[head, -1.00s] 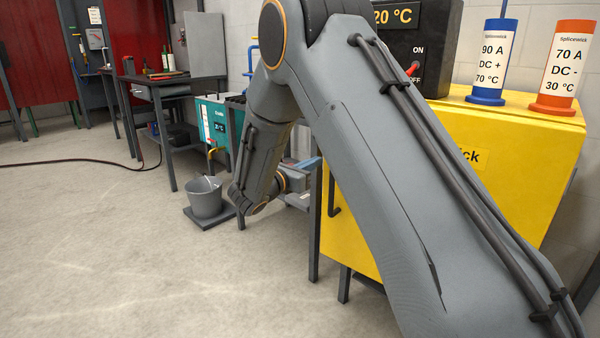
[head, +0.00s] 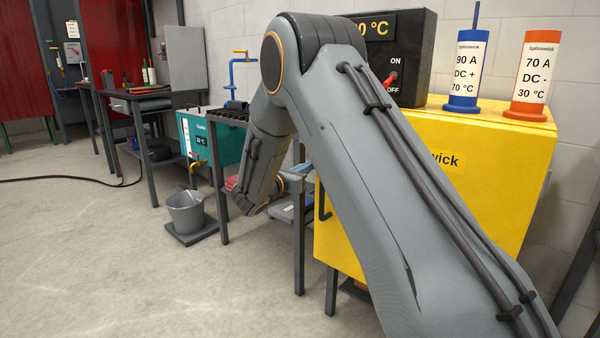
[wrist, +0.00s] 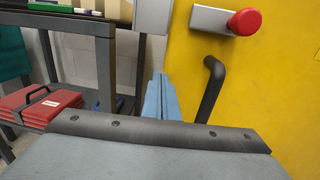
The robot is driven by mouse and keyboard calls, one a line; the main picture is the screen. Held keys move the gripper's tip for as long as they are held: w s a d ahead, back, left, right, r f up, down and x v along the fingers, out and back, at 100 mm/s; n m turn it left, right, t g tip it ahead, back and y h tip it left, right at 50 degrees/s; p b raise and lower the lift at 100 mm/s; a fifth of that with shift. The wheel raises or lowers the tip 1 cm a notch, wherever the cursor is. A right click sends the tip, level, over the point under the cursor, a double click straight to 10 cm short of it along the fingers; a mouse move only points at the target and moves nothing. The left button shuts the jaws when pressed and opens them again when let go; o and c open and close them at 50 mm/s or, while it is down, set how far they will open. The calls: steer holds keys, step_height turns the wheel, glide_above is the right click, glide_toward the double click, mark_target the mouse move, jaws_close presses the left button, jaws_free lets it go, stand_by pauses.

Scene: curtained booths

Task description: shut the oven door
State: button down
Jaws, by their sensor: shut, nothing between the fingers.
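The oven is a yellow cabinet (head: 480,200) at the right of the head view, partly hidden behind my arm. A black bent handle (head: 321,200) shows on its front at the left. In the wrist view the yellow front (wrist: 270,75) fills the right side, with the black handle (wrist: 212,88) close up. I cannot tell how far the door stands open. My gripper (wrist: 158,82), blue-grey, is shut and empty. It points forward just left of the handle, apart from it in the picture. In the head view it is mostly hidden behind my arm.
A red knob (wrist: 244,22) on a grey block is above the handle. A dark control box (head: 410,60) and blue (head: 465,70) and orange (head: 532,75) canisters stand on the oven. A bucket (head: 186,212) and tables are left. Red cases (wrist: 40,105) lie on a shelf.

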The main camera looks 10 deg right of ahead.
steer(key=w+a+p+v, duration=0.1)
steer(key=p+v, duration=0.2)
steer(key=v, duration=1.1)
steer(key=s+d+f+m+g+y, duration=0.1)
steer(key=s+m+g+y, duration=0.15)
steer(key=s, duration=0.45)
steer(key=s+f+m+g+y, duration=0.1)
steer(key=s+m+g, duration=0.25)
steer(key=s, duration=0.45)
steer(key=s+d+f+m+g+y, duration=0.1)
steer(key=s+f+m+g, duration=0.15)
steer(key=s, duration=0.45)
steer(key=s+a+m+g+y, duration=0.2)
steer(key=s+a+m+y, duration=0.35)
steer(key=s, duration=0.65)
steer(key=s+a+m+g+y, duration=0.1)
steer(key=s+a+m+y, duration=0.4)
steer(key=s, duration=0.6)
steer(key=d+r+m+p, duration=0.3)
steer(key=d+r+p, duration=0.5)
steer(key=p, duration=0.5)
steer(key=d+r+m+h+p, duration=0.1)
steer(key=d+r+m+p, duration=0.3)
steer(key=d+r+p, duration=0.4)
step_height(320, 180, up, 5)
steer(key=p, duration=0.4)
steer(key=shift+s+d+p, duration=0.3)
steer(key=shift+s+p, duration=0.05)
steer(key=shift+s, duration=0.05)
